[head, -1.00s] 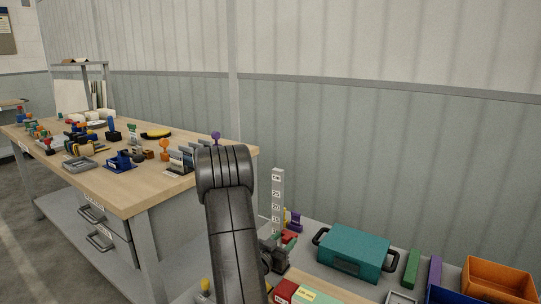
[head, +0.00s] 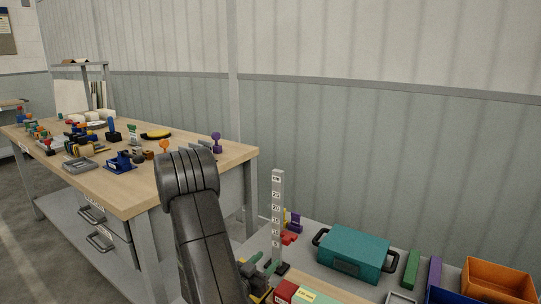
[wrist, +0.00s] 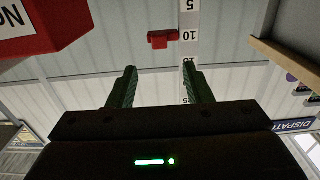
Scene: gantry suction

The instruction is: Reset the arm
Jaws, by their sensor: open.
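My arm rises in the middle of the head view, with its bend in front of the workbench's near corner. My gripper (wrist: 160,78) shows in the wrist view with its two dark green fingers spread apart and nothing between them. In the head view the gripper is low, beside the foot of the white numbered post (head: 277,215), and partly hidden by my arm. The post also shows in the wrist view (wrist: 190,18), beyond the fingers, with a small red piece (wrist: 162,40) beside it. That red piece (head: 289,238) stands right of the post in the head view.
A teal case (head: 352,253), green and purple blocks (head: 411,268), a blue bin (head: 452,296) and an orange bin (head: 497,280) are on the lower right surface. A red box (head: 286,290) lies near my gripper. The wooden workbench (head: 120,198) at left holds several small items.

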